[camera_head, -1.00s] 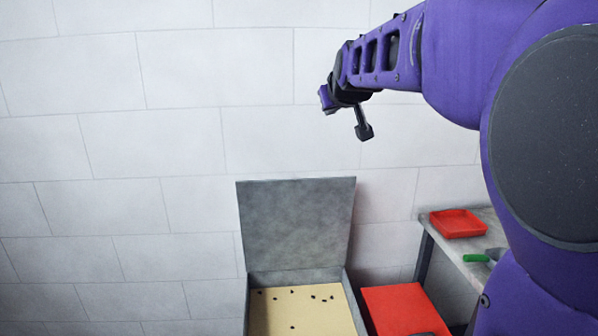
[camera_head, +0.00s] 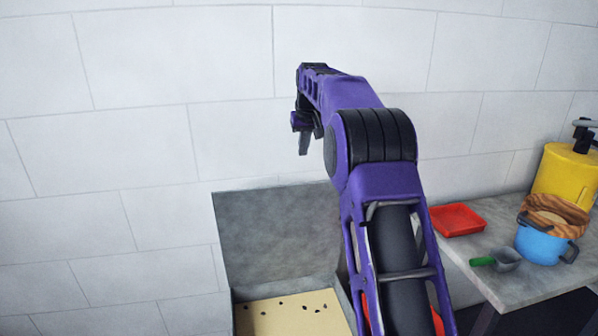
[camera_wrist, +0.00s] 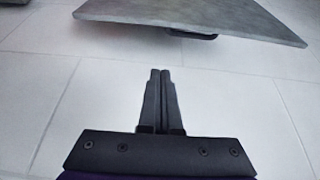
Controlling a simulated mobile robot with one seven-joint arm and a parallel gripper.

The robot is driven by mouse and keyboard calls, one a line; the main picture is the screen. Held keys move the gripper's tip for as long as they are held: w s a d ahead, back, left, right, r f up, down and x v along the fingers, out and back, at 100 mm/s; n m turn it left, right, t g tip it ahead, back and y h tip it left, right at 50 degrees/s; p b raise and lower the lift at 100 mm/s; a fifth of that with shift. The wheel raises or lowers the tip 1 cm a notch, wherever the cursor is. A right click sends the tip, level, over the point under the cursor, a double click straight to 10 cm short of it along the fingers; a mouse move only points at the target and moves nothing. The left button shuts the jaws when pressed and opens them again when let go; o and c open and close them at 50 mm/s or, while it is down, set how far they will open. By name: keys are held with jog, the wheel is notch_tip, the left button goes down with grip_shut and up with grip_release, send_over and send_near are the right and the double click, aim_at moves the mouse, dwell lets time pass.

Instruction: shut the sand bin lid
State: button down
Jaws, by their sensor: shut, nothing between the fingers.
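The sand bin (camera_head: 234,318) stands at the bottom of the head view, with pale sand and several dark specks in it. Its grey lid (camera_head: 270,235) stands up, open, at the back of the bin near the wall. My gripper (camera_head: 304,152) is above the lid's top edge, apart from it, fingers pointing down. In the wrist view my gripper (camera_wrist: 160,72) is shut and empty. A grey slab, seemingly the lid (camera_wrist: 235,18), crosses the top there, apart from the fingertips, with a dark handle (camera_wrist: 193,34) at its edge. My arm hides the bin's right side.
A grey table (camera_head: 500,270) at right holds a red tray (camera_head: 457,220), a green-handled scoop (camera_head: 505,260), a blue pot (camera_head: 543,246) and a yellow container (camera_head: 565,175). A red object (camera_head: 437,322) shows low behind my arm. The tiled wall (camera_head: 120,150) is bare at left.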

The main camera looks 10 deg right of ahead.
aim_at(305, 191)
jog(key=x, duration=1.1)
jog(key=shift+s+d+r+b, duration=0.1)
jog(key=shift+s+b, duration=0.35)
jog(key=shift+s, duration=0.65)
jog(key=shift+s+d+r+b, duration=0.1)
jog(key=shift+s+b, duration=0.35)
jog(key=shift+s, duration=0.65)
jog(key=shift+s+f, duration=0.1)
jog(key=shift+f, duration=0.05)
